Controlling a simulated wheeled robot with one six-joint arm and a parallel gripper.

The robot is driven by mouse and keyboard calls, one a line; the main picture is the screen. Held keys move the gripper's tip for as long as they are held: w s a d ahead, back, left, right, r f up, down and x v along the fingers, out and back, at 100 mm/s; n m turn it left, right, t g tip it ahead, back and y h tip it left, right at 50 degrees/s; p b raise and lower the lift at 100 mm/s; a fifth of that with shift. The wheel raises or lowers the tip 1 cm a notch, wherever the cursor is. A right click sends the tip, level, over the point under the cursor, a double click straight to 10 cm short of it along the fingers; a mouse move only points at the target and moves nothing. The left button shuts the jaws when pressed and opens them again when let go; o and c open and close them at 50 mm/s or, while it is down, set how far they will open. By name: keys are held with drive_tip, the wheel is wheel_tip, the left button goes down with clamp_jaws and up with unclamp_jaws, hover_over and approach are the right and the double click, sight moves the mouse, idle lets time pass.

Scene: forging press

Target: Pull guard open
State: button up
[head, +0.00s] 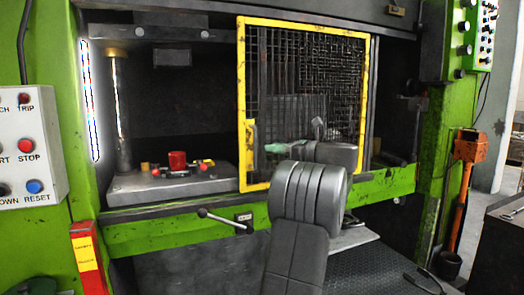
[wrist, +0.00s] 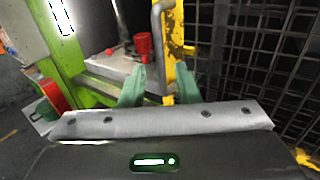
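The guard is a yellow-framed black mesh panel (head: 242,85) in front of the press opening, covering its middle; the opening's left part is uncovered. In the wrist view, the guard's yellow edge (wrist: 176,35) runs down the middle with a grey bar handle (wrist: 158,50) on it. My gripper (head: 268,148) is in front of the guard's left side. In the wrist view, the green fingertips of my gripper (wrist: 159,86) are apart, with the handle's lower part appearing between them. I see gaps beside it; its depth between the fingers is unclear.
A red cylinder (head: 177,160) and small red and yellow parts stand on the grey press bed (head: 130,190) at left. Control panels flank the press; an orange post (head: 464,165) stands at right.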

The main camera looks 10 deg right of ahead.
sight(254, 145)
drive_tip(key=v, duration=0.5)
drive_tip(key=shift+s+d+b, duration=0.15)
drive_tip(key=shift+s+b, duration=0.05)
drive_tip(key=shift+b, duration=0.15)
drive_tip(key=p+x, duration=0.3)
drive_tip(key=x, duration=1)
drive_tip(key=shift+w+r, duration=0.1)
drive_tip(key=shift+w, duration=0.1)
drive_tip(key=shift+w+a, duration=0.2)
drive_tip(key=shift+a, duration=0.3)
drive_tip(key=shift+s+a, duration=0.1)
drive_tip(key=shift+a, duration=0.2)
drive_tip(key=shift+s+a, duration=0.15)
drive_tip(key=shift+a, duration=0.05)
